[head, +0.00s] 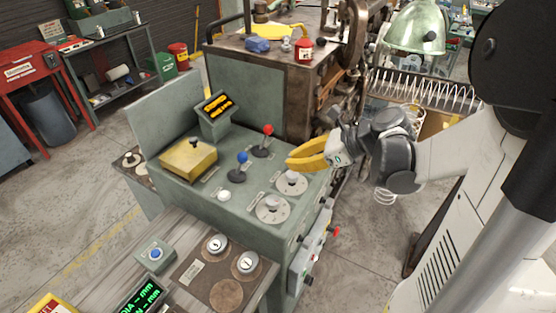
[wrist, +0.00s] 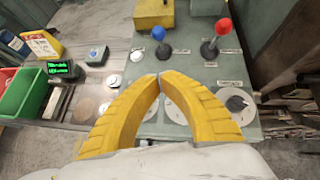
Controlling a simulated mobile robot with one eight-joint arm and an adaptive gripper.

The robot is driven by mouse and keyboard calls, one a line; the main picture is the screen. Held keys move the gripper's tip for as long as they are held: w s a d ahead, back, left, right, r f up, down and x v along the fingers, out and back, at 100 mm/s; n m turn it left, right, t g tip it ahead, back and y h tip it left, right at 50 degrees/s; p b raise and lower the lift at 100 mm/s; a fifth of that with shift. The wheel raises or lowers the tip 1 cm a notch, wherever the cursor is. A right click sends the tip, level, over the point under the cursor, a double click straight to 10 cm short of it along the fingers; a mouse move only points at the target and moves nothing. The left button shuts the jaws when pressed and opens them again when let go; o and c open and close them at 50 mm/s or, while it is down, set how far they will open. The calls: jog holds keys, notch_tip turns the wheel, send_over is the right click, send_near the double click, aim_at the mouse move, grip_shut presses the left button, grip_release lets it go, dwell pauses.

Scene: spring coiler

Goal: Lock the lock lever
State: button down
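Two levers stand on the grey-green console. One has a blue knob (head: 242,157) and one has a red knob (head: 267,129); both stand roughly upright on dark bases. The labels beside them are too small to read, so I cannot tell which is the lock lever. In the wrist view the blue knob (wrist: 158,34) is left of the red knob (wrist: 223,27). My gripper (head: 289,163) hovers over the console's right part, near the dials and apart from both levers. Its yellow fingers meet at the tips (wrist: 160,77), with nothing seen between them.
Two round dials (head: 291,183) (head: 272,209) and a white button (head: 224,195) lie in front of the levers. A yellow box (head: 188,159) and a raised display (head: 217,106) stand to the left and behind. A rusty machine (head: 262,85) stands behind the console.

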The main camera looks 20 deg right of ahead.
jog(key=b+x, duration=0.2)
jog(key=x, duration=0.7)
jog(key=shift+f, duration=0.2)
jog(key=shift+w+a+r+b, duration=0.35)
jog(key=shift+w+a, duration=0.4)
jog(key=shift+a, duration=0.15)
jog(key=shift+w+a+r, duration=0.15)
jog(key=shift+w+a, duration=0.3)
jog(key=shift+w, duration=0.05)
jog(key=shift+r, duration=0.1)
jog(key=shift+w+a+r+g+h+p, duration=0.2)
jog(key=shift+g+h+p, duration=0.1)
jog(key=shift+p, duration=0.2)
